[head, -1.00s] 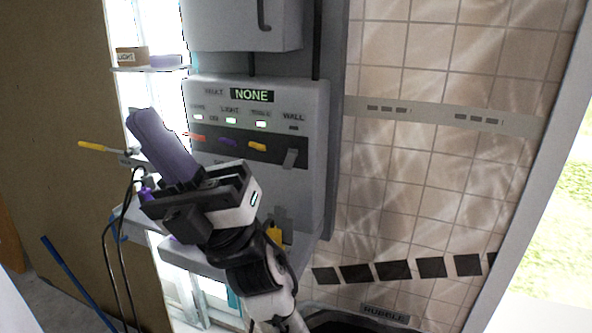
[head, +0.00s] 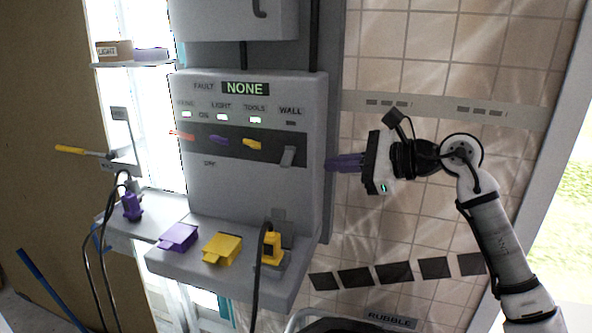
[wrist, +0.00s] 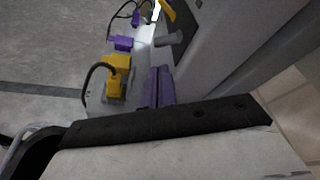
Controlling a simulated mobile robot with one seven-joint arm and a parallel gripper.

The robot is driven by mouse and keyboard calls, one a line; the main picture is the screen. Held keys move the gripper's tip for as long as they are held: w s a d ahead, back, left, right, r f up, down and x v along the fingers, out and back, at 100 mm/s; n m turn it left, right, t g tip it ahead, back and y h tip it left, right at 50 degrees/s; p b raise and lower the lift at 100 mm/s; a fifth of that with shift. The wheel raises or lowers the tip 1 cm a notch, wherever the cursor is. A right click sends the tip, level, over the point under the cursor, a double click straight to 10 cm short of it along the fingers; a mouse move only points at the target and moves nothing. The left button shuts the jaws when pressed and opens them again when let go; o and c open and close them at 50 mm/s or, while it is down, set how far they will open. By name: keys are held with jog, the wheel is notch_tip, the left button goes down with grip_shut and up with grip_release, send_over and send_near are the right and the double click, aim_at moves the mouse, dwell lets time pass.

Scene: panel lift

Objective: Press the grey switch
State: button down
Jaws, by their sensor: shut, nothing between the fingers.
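The grey switch (head: 288,155) is a small lever under the WALL label, at the right end of the dark strip on the grey panel (head: 240,190). The small lamp window above it is dark. In the wrist view a grey lever (wrist: 168,39), which looks like this switch, sticks out beyond the fingertips. My gripper (head: 329,163) is shut and empty, its purple fingers pointing left beside the panel's right edge, at about the switch's height. A gap shows between fingers and switch. The fingers also show in the wrist view (wrist: 160,72).
The display (head: 245,89) reads NONE. Below, a ledge (head: 215,275) holds purple and yellow sockets and a yellow plug (head: 272,248) with a black cable. Tiled wall lies right.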

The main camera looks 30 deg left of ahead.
aim_at(287, 159)
jog(key=shift+w+d+f, duration=0.15)
jog(key=shift+w+d, duration=0.15)
jog(key=shift+w, duration=0.05)
jog(key=w+p+x, duration=0.1)
jog(key=p+x, duration=0.2)
jog(key=x, duration=0.7)
jog(key=shift+s, duration=0.45)
